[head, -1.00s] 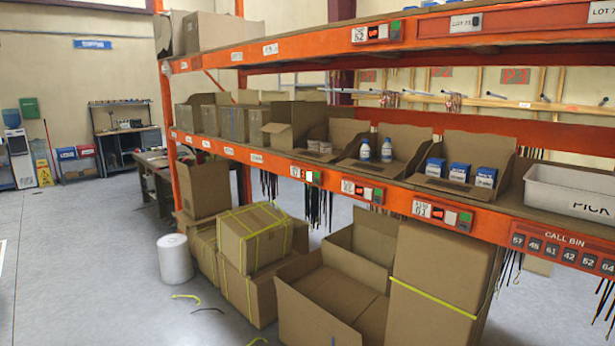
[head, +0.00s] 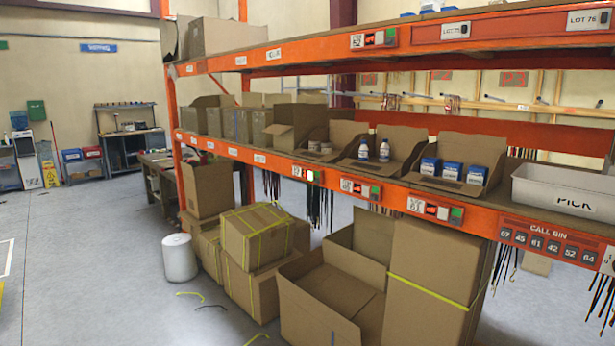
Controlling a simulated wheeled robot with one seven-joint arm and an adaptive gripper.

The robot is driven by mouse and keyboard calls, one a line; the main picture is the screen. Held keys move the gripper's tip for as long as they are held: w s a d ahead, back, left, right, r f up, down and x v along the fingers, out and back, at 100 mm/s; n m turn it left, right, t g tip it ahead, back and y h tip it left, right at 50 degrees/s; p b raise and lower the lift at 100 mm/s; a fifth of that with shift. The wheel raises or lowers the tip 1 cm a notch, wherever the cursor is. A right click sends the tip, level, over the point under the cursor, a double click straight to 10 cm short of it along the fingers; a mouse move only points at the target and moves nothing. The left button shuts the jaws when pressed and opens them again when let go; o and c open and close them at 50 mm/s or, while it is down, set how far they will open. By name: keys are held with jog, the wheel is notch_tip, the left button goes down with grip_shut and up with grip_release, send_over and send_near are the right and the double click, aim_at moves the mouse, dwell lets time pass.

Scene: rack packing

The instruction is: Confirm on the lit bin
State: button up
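An orange rack carries small button modules on its beams. On the middle beam, the left module (head: 308,174) has a bright, glowing green-white button. It sits below an open cardboard bin with small round tubs (head: 320,147). The middle module (head: 360,188) is below the bin with white bottles (head: 384,151), and the right module (head: 435,209) is below the bin with blue-and-white boxes (head: 451,171). Their green buttons look dimmer. Another module (head: 374,39) is on the upper beam. My gripper is not in view.
A grey PICK tote (head: 565,190) stands on the shelf's right end, above a CALL BIN number panel (head: 548,241). Cardboard boxes (head: 255,235), an open carton (head: 325,300) and a white roll (head: 179,258) stand on the floor below. The floor at left is clear.

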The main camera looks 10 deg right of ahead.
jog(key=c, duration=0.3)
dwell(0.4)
